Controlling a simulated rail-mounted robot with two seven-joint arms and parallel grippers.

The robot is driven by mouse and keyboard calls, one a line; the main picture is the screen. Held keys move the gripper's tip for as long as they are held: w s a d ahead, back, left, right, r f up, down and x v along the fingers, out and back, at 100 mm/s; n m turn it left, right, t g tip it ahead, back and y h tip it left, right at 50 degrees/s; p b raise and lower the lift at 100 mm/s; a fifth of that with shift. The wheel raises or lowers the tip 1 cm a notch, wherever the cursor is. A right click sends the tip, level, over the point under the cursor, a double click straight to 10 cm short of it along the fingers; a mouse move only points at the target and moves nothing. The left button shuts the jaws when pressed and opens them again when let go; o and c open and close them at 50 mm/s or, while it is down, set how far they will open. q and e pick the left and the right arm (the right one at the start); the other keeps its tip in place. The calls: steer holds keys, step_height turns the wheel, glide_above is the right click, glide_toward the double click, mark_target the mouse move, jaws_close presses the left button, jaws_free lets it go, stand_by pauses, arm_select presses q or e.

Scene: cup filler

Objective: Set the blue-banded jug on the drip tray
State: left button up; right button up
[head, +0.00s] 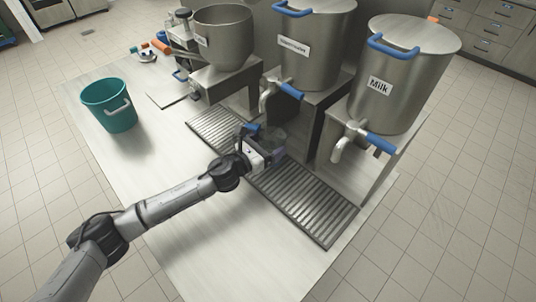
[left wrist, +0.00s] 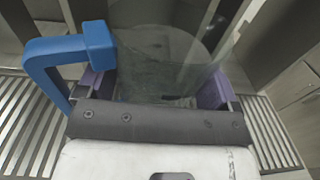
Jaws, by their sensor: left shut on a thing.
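A clear jug (head: 273,134) with a blue handle (head: 251,128) is in my left gripper (head: 268,151). In the left wrist view the jug (left wrist: 165,55) stands between the purple-padded fingers of my left gripper (left wrist: 160,95), its blue handle (left wrist: 68,55) to the left. No blue band can be made out, and the jug's lower part is hidden by the gripper. The ribbed metal drip tray (head: 305,205) runs under the taps. The gripper and jug are over its middle; I cannot tell whether the jug's base touches it. My right gripper is not in view.
Behind the tray stand a funnel-shaped hopper (head: 222,40), a labelled steel urn (head: 318,55) and a Milk urn (head: 405,75), with blue-handled taps overhanging close to the jug. A teal bucket (head: 108,107) stands at left. The front worktop (head: 190,245) is clear.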

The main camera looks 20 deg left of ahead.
arm_select(q)
steer(key=shift+w+a+f, duration=0.2)
step_height(320, 180, down, 4)
steer(key=shift+r+b, duration=0.2)
steer(key=shift+b, duration=0.7)
steer(key=shift+f, duration=0.2)
steer(key=o, duration=0.9)
steer(key=shift+f, duration=0.15)
steer(key=shift+o, duration=0.2)
